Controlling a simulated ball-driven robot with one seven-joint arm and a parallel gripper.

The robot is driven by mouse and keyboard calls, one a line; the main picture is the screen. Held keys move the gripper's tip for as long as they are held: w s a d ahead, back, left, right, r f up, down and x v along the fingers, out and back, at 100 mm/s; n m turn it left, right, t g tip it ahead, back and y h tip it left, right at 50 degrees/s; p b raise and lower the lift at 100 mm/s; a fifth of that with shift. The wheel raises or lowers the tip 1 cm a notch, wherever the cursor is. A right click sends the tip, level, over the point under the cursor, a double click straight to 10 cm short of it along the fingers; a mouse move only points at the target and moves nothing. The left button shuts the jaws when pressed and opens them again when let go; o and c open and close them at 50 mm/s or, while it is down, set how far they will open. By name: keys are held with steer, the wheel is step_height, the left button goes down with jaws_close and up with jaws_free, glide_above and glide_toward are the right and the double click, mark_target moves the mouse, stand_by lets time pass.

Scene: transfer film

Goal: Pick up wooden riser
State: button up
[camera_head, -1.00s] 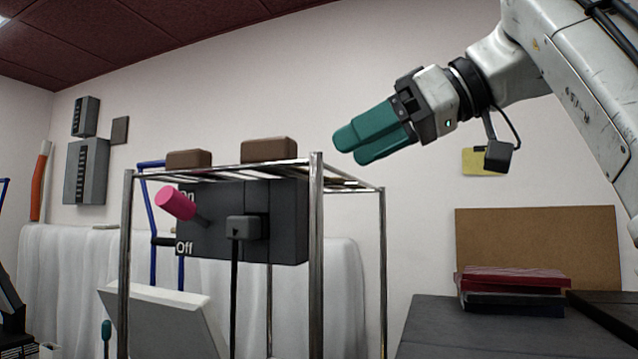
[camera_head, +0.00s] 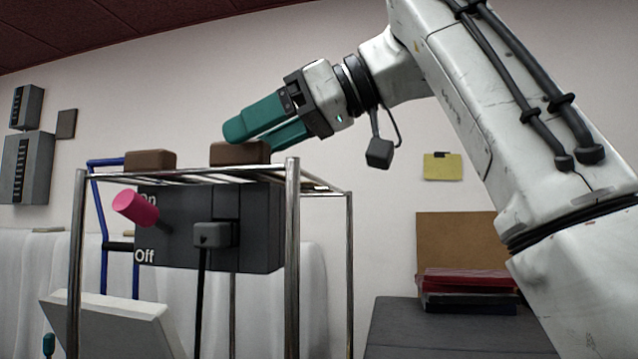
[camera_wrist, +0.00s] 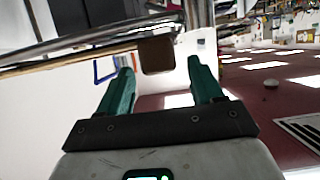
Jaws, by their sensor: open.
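Two brown blocks that look like wooden risers sit on top of a metal rack (camera_head: 75,260), a left one (camera_head: 150,160) and a right one (camera_head: 240,154). My gripper (camera_head: 250,137), with teal fingers, is open at the right block, tilted down to the left. In the head view the fingers overlap the block's upper edge. In the wrist view one brown block (camera_wrist: 157,54) shows between and just beyond the open fingertips (camera_wrist: 161,66). I cannot tell whether the fingers touch it.
Below the rack top hangs a dark switch box (camera_head: 258,225) with a pink-handled lever (camera_head: 135,207). The rack's front right post (camera_head: 292,260) rises close to the right block. A dark table (camera_head: 400,335) with red and black books (camera_head: 468,287) stands at the right.

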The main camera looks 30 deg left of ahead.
mark_target(226, 149)
steer(key=p+x, duration=0.1)
steer(key=x, duration=0.4)
steer(key=shift+a+r, duration=0.1)
steer(key=shift+r, duration=0.05)
steer(key=c, duration=1.1)
